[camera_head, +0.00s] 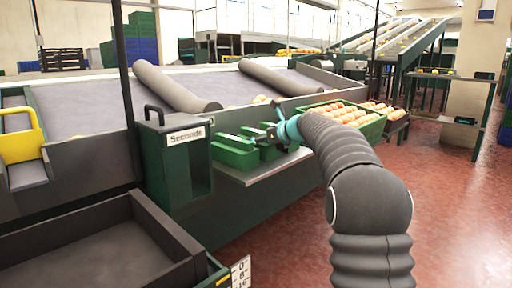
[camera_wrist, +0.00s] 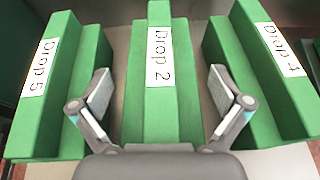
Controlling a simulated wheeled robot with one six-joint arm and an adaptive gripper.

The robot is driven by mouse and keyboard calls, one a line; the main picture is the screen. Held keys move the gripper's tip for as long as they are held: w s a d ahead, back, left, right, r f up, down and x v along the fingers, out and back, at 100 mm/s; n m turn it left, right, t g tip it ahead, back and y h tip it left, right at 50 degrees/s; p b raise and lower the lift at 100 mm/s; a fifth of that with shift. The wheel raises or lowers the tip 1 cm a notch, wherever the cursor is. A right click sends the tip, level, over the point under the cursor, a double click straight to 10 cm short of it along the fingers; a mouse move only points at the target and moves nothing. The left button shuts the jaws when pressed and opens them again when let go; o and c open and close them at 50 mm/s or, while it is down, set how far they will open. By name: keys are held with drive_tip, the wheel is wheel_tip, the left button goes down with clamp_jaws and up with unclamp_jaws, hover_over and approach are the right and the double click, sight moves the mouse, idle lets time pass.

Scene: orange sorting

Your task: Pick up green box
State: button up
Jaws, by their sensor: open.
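Several green boxes stand side by side on a grey shelf. In the wrist view the middle green box (camera_wrist: 159,115), labelled "Drop 2", lies between the open fingers of my gripper (camera_wrist: 160,103). Another green box labelled "Drop 5" (camera_wrist: 75,95) is on the left, and one labelled "Drop 4" (camera_wrist: 250,85) is on the right. In the head view my gripper (camera_head: 268,138) is over the row, and green boxes show at its left (camera_head: 232,157). My gripper holds nothing. Whether its fingers touch the middle box cannot be told.
A green crate of oranges (camera_head: 372,132) stands right of the row. A dark green cabinet labelled "Seconds" (camera_head: 178,185) stands left of it. The grey shelf (camera_head: 245,178) has a bare front edge. The red floor (camera_head: 290,235) is clear in front.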

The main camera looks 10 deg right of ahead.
drive_tip(key=c, duration=1.2)
drive_tip(key=shift+c, duration=1.2)
drive_tip(key=shift+r, duration=0.15)
